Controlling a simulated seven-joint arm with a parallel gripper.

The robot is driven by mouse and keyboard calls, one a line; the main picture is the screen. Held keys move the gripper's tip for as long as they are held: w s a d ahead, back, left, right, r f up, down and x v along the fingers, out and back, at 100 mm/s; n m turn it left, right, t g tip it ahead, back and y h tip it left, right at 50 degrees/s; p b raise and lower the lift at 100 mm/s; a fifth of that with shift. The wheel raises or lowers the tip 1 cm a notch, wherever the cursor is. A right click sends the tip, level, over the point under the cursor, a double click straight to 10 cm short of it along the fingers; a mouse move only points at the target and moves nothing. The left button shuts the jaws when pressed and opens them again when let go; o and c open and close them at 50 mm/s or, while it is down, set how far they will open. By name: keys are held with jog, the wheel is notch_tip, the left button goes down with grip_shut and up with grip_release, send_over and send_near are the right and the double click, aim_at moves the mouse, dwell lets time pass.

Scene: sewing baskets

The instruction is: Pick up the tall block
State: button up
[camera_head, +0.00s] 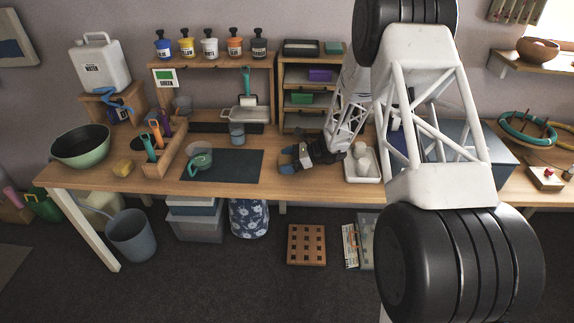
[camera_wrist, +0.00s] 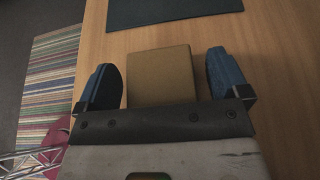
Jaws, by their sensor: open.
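The tall block (camera_wrist: 161,76) is a plain tan-brown block in the wrist view. It is between the two blue-tipped fingers of my gripper (camera_wrist: 161,62), with a narrow gap to the left finger and a somewhat wider gap to the right one. Its lower end is hidden behind the dark gripper plate. In the head view my gripper (camera_head: 286,160) is low over the front part of the wooden table, right of the dark mat. I cannot make out the block there; the gripper and arm likely cover it. My gripper is open and holds nothing.
A white tray (camera_head: 363,175) with pale round items is close to the gripper's right. A wooden shelf (camera_head: 284,105) stands behind. A wooden tool caddy (camera_head: 170,160) stands at left. The table's front edge is near the gripper.

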aim_at(287, 159)
dwell(0.4)
jog(key=c, duration=1)
jog(key=shift+c, duration=0.2)
jog(key=shift+r, duration=0.1)
jog(key=shift+r, duration=0.7)
notch_tip(287, 159, up, 2)
jog(key=shift+r, duration=0.1)
jog(key=s+d+r, duration=0.1)
jog(key=s+d, duration=0.3)
jog(key=s, duration=1.1)
jog(key=shift+s, duration=0.2)
jog(key=shift+d+r, duration=0.1)
